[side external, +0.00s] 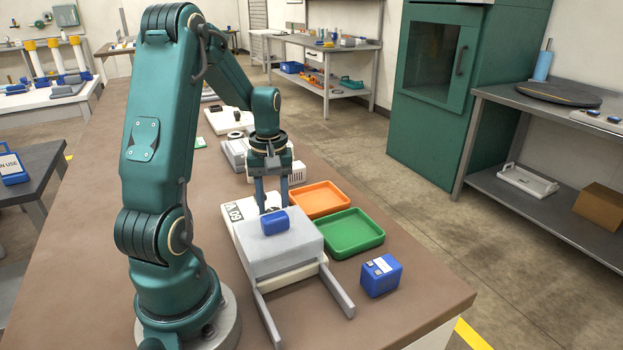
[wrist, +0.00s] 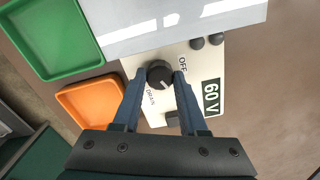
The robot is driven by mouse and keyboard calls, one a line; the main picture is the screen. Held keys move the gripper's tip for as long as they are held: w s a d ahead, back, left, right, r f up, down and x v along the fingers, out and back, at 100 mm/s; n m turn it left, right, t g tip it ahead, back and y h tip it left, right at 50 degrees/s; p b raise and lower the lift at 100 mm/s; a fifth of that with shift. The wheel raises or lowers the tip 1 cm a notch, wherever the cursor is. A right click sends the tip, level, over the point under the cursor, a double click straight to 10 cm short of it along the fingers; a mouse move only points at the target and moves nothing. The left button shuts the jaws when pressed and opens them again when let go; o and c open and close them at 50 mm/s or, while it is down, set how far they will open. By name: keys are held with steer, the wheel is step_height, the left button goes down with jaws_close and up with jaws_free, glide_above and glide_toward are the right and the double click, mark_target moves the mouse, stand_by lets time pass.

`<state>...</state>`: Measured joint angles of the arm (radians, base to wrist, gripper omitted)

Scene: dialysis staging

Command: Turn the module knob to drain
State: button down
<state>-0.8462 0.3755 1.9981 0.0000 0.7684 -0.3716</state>
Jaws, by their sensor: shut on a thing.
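The module (side external: 242,232) is a cream panel with a grey box on it. Its round black knob (wrist: 159,70) shows in the wrist view, between the printed words OFF at upper right and DRAIN at lower left. A small pale mark is on the knob, but I cannot tell exactly where it points. My gripper (wrist: 160,75) is shut on the knob, with one blue finger on each side. In the side view my gripper (side external: 272,208) points down at the panel behind the grey box, and the knob is mostly hidden there.
A blue block (side external: 274,222) lies on the grey box (side external: 285,247), close to my fingers. An orange tray (side external: 346,207) and a green tray (side external: 380,236) sit to the right. A blue box (side external: 381,280) stands near the table edge. A 60 V label (wrist: 211,98) is beside the knob.

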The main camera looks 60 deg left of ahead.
steer(key=m, duration=0.5)
steer(key=shift+m, duration=0.3)
steer(key=m, duration=0.5)
steer(key=shift+m, duration=0.3)
steer(key=shift+c, duration=2.2)
jaws_free()
